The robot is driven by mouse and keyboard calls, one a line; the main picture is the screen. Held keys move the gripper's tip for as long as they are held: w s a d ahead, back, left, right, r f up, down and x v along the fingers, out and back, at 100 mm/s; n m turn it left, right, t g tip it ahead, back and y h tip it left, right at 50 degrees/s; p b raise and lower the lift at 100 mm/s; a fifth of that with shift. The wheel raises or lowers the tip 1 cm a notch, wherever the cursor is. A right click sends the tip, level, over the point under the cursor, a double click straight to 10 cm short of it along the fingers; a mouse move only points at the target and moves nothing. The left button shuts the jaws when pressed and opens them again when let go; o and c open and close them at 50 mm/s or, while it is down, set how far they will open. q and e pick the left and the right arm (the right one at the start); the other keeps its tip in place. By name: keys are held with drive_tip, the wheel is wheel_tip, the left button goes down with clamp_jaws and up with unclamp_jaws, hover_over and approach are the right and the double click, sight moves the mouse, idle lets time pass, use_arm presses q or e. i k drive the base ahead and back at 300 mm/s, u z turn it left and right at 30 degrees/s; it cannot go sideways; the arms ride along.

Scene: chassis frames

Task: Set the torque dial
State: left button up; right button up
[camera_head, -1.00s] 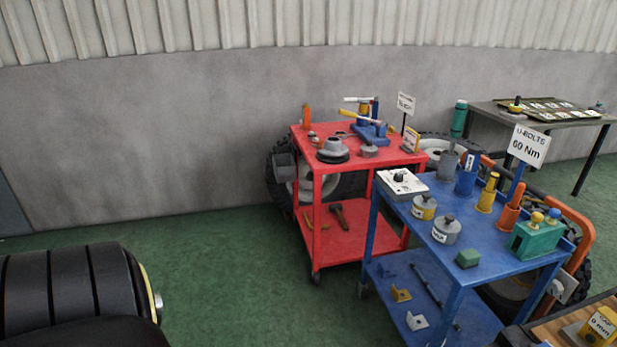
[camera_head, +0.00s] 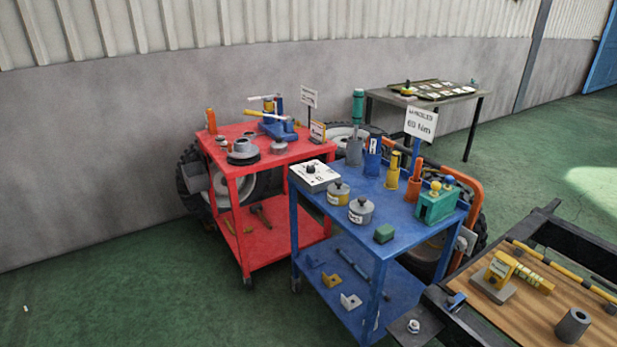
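A white box with a dark round knob, which looks like the torque dial (camera_head: 314,177), sits on the back left corner of the blue cart (camera_head: 398,222). Its markings are too small to read. A white sign (camera_head: 421,124) stands at the back of the blue cart; it appears to read "U-BOLTS 60 Nm". Neither of my grippers shows in the head view.
A red cart (camera_head: 250,165) stands left of the blue cart, with tools on top. A wooden-topped bench (camera_head: 540,300) with a yellow block is at front right. A grey table (camera_head: 460,112) stands behind. Green floor is clear at front left.

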sight(310, 168)
drive_tip(key=u, duration=0.25)
drive_tip(key=i, duration=0.7)
drive_tip(key=u, duration=0.45)
drive_tip(key=i, duration=1.75)
drive_tip(key=z, duration=0.35)
